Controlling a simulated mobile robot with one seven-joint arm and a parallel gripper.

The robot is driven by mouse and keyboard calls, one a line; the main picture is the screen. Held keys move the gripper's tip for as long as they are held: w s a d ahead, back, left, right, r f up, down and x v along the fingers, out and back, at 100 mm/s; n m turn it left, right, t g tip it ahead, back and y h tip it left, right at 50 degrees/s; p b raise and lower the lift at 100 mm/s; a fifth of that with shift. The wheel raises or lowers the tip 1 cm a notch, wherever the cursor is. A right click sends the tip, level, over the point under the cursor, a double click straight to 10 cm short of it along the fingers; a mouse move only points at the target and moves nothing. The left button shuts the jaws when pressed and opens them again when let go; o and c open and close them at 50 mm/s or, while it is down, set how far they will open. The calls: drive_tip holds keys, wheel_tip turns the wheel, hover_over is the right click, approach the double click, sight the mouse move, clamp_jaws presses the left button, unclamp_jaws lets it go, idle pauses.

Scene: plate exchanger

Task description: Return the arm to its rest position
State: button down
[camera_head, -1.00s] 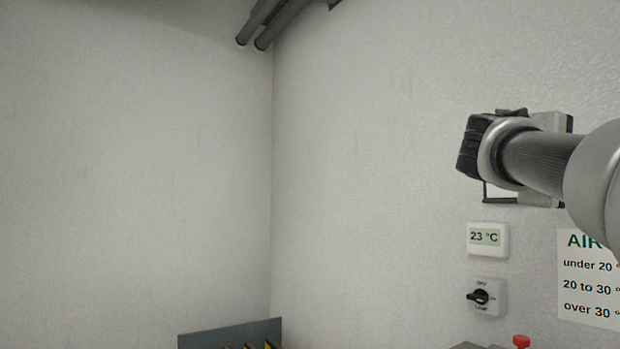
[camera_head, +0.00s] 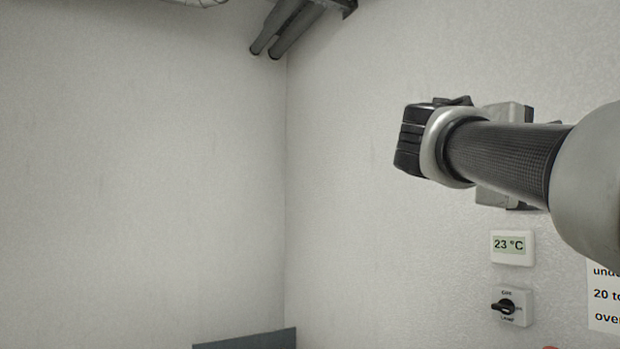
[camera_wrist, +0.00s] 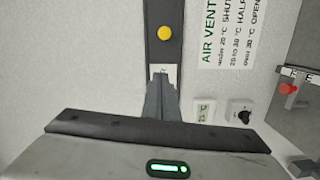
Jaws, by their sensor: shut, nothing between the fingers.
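My arm reaches in from the right edge in the head view, its dark wrist end in front of the right wall. My gripper (camera_wrist: 162,84) shows in the wrist view, with its wide grey body and green light at the bottom. Its fingers are together with nothing held. They point at a dark upright strip (camera_wrist: 163,55) with a yellow knob (camera_wrist: 165,33); I cannot tell whether they touch it. In the head view the fingers are not clearly visible.
A thermometer reading 23 °C (camera_head: 512,247) and a rotary switch (camera_head: 511,307) sit on the wall below my arm. An air vent sign (camera_wrist: 228,35) hangs beside them. A red knob (camera_wrist: 288,88) is at the right. Pipes (camera_head: 290,28) run overhead. The left wall side is clear.

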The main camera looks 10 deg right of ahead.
idle(0.4)
drive_tip(key=s+a+f+y, duration=0.1)
drive_tip(key=a+f+y, duration=0.35)
drive_tip(key=f, duration=0.65)
drive_tip(key=s+a+f+t+y, duration=0.1)
drive_tip(key=a+f+y, duration=0.2)
drive_tip(key=a+f, duration=0.5)
drive_tip(key=s+a+f+y, duration=0.1)
drive_tip(key=a+f+y, duration=0.25)
drive_tip(key=f, duration=0.95)
drive_tip(key=s+a+f+m+y, duration=0.2)
drive_tip(key=s+a+f+y, duration=0.35)
drive_tip(key=a+f, duration=0.55)
wheel_tip(320, 180, up, 11)
drive_tip(key=s+p, duration=0.1)
drive_tip(key=p, duration=1.2)
drive_tip(key=shift+a+g, duration=0.15)
drive_tip(key=shift+g, duration=0.25)
drive_tip(key=shift+s+r, duration=0.1)
